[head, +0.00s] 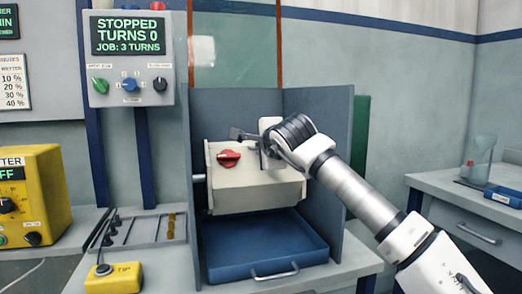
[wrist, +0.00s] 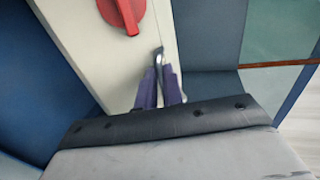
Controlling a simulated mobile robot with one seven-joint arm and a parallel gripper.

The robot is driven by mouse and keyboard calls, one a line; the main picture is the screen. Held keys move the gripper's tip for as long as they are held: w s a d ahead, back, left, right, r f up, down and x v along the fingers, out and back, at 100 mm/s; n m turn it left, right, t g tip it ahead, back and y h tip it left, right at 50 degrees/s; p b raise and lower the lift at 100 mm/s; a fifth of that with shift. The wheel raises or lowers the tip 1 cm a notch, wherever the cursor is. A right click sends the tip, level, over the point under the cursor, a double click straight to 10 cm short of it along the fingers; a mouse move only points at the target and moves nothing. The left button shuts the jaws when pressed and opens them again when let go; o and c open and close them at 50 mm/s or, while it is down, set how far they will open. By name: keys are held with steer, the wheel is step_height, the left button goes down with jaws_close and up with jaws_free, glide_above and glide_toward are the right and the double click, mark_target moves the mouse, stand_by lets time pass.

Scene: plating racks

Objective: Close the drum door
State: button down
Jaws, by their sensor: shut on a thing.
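The drum (head: 255,197) is a cream box hung between grey side walls. Its cream panel, which I take for the door (head: 228,176), carries a red knob (head: 229,158). My gripper (head: 268,150) is at the right part of this panel, shut on a small metal handle. In the wrist view, the fingers (wrist: 161,88) close around the thin metal handle (wrist: 159,57) by the cream panel (wrist: 85,45), with the red knob (wrist: 122,12) at the top. My gripper hides part of the panel's back edge. I cannot tell whether the door is fully shut.
A blue tray (head: 310,262) lies under the drum. A control box (head: 127,80) above left reads STOPPED, TURNS 0. A rack (head: 140,231) and a yellow TIP box (head: 112,280) stand left. Grey walls (head: 320,115) enclose the drum at the back and sides.

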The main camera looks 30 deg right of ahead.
steer(key=shift+f, duration=0.3)
steer(key=c, duration=1.5)
jaws_free()
steer(key=shift+r, duration=0.1)
steer(key=v, duration=1.3)
steer(key=shift+s+a+r, duration=0.1)
steer(key=shift+s+r, duration=0.1)
steer(key=shift+s, duration=0.15)
